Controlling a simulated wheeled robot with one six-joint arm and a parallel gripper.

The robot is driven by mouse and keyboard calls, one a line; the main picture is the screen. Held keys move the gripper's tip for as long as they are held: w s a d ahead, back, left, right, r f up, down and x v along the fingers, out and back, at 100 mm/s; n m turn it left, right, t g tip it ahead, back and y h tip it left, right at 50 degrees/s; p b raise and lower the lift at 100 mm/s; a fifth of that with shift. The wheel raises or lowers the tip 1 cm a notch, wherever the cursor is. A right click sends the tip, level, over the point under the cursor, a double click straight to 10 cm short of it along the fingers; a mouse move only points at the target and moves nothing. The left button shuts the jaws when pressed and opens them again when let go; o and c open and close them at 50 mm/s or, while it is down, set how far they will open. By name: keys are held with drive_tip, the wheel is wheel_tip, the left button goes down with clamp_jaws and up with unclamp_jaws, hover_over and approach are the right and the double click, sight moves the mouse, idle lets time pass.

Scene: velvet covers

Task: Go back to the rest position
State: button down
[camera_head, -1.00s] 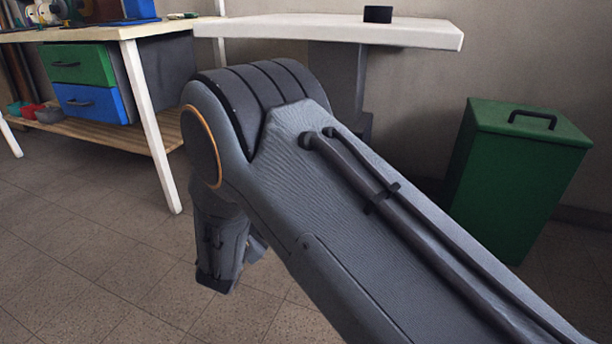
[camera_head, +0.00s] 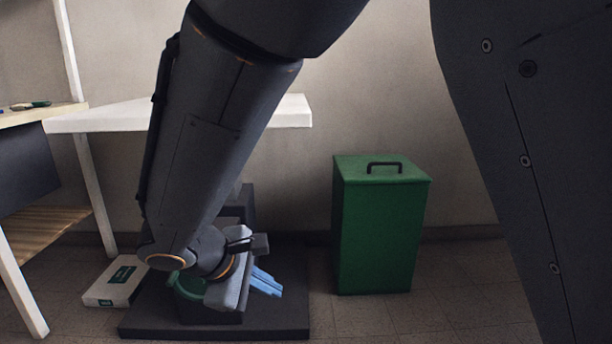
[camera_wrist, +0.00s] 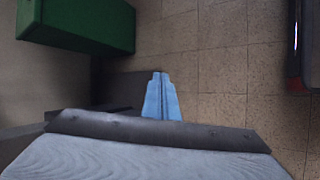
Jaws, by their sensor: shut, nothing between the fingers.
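My gripper (camera_head: 266,282) hangs low at the end of my bent arm in the head view, over a dark slab on the floor. Its two light-blue fingers also show in the wrist view (camera_wrist: 162,98), side by side with no gap to speak of. The gripper is shut and empty. It is left of the green bin and apart from it. Part of the wrist hides what lies behind it.
A green lidded bin (camera_head: 378,225) stands by the wall. A white table (camera_head: 290,112) is behind my arm, with a wooden bench (camera_head: 40,225) at left. A white box (camera_head: 112,281) lies beside the dark slab (camera_head: 215,331).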

drive_tip(key=s+d+r+m+g+y+p, duration=0.1)
drive_tip(key=s+d+r+m+g+y, duration=0.15)
drive_tip(key=s, duration=0.45)
drive_tip(key=s+d+r+m+g+y+p, duration=0.1)
drive_tip(key=s+r+m+y, duration=0.15)
drive_tip(key=s, duration=0.45)
drive_tip(key=s+d+r+m+g+y, duration=0.2)
drive_tip(key=s+r+m, duration=0.15)
drive_tip(key=s, duration=0.35)
drive_tip(key=d+r+m+p, duration=0.2)
drive_tip(key=d+r+p, duration=0.5)
drive_tip(key=p, duration=0.5)
drive_tip(key=d+r+m+h+p, duration=0.1)
drive_tip(key=d+r+m+p, duration=0.1)
drive_tip(key=d+r+p, duration=0.4)
drive_tip(key=d+r+m+h+p, duration=0.1)
drive_tip(key=d+r+m+p, duration=0.2)
drive_tip(key=d+r+p, duration=0.4)
wheel_tip(320, 180, up, 8)
drive_tip(key=p, duration=1.3)
drive_tip(key=shift+d, duration=0.35)
